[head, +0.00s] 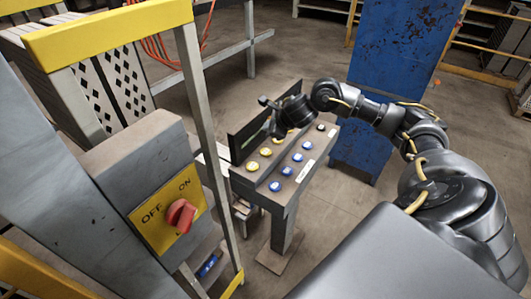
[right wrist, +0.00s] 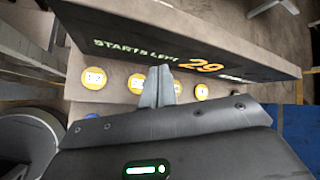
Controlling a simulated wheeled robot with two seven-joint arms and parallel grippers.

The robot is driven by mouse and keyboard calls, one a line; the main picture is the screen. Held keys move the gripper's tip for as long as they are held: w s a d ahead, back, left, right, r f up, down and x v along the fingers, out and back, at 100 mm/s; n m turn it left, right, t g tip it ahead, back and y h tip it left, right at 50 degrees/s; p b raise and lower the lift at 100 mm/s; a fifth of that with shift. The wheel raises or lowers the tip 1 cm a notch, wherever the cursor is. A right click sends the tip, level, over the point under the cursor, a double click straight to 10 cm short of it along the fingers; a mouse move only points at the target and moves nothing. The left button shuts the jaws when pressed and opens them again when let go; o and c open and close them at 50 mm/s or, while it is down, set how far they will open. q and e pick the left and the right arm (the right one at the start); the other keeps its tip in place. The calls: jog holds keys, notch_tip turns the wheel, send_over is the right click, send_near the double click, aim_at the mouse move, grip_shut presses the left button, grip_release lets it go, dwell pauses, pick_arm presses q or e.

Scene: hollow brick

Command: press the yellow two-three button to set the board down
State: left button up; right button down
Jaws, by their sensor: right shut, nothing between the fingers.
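A sloped control panel (head: 262,178) carries a row of yellow buttons (head: 252,166) and a row of blue buttons (head: 287,171). In the right wrist view, yellow buttons (right wrist: 137,84) show on both sides of my right gripper (right wrist: 160,85). The tips cover part of the row; contact with a button cannot be told. My left gripper and the board are not in view.
A dark display (right wrist: 190,55) reading "STARTS LEFT" and 29 stands behind the buttons. A grey switch box with a red knob (head: 181,215) and a yellow-topped frame (head: 110,32) stand at left. A blue cabinet (head: 390,65) stands behind my right arm.

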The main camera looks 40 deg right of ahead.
aim_at(268, 153)
notch_tip(268, 153, down, 8)
jog(key=b, duration=0.6)
jog(key=shift+f+b, duration=0.3)
jog(key=shift+f, duration=0.05)
jog(key=shift+f, duration=0.1)
dwell(1.5)
jog(key=shift+f+b, duration=0.3)
jog(key=shift+b, duration=0.3)
